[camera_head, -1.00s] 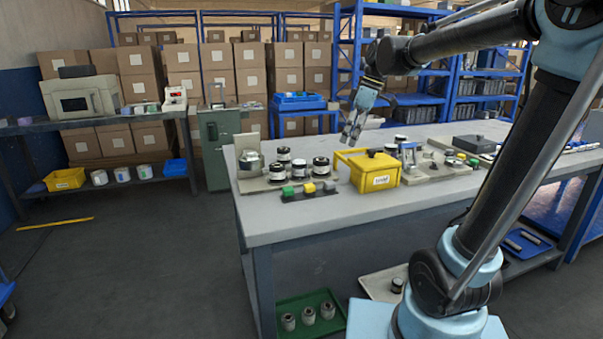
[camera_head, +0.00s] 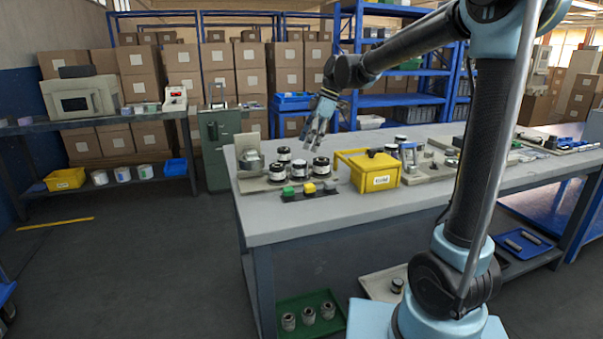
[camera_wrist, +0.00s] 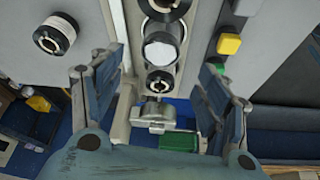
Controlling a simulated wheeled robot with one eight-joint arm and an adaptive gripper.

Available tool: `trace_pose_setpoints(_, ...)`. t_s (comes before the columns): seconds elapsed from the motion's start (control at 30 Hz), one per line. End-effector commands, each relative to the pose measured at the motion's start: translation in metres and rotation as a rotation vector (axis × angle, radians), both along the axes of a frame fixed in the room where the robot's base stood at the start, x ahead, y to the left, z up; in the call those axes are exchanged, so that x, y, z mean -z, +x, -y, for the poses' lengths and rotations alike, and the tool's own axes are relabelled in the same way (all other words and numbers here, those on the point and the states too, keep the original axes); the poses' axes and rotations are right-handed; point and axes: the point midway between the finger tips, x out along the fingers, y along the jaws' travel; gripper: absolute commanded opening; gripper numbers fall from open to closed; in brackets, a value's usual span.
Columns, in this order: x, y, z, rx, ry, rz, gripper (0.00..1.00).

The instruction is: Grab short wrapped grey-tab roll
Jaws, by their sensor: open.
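Several black-and-white rolls stand upright on the workbench, left of the yellow bin: a back roll (camera_head: 284,154), a left roll (camera_head: 277,173), a middle roll (camera_head: 300,168) and a right roll (camera_head: 320,167). I cannot tell which is the short wrapped grey-tab one. My gripper (camera_head: 318,132) is open and empty above and behind them, pointing down. In the wrist view, a row of rolls lies between the open fingers (camera_wrist: 165,62), including a small roll (camera_wrist: 159,81) and a white-faced one (camera_wrist: 161,45). Another roll (camera_wrist: 55,35) stands apart at the left.
A green block (camera_head: 288,192) and a yellow block (camera_head: 309,188) sit on a dark strip in front of the rolls. A metal fixture (camera_head: 251,160) stands at their left. The yellow bin (camera_head: 369,171) stands close at their right. The bench front (camera_head: 300,222) is clear.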

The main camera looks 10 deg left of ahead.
Motion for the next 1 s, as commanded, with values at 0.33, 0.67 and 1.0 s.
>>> trace_pose_setpoints(0.33,0.039,-0.006,-0.015,0.001,0.000,0.000,0.69)
trace_pose_setpoints(0.67,0.071,-0.006,-0.023,0.000,0.000,0.000,0.69)
trace_pose_setpoints(1.0,0.091,-0.009,-0.030,0.002,0.000,-0.001,0.69)
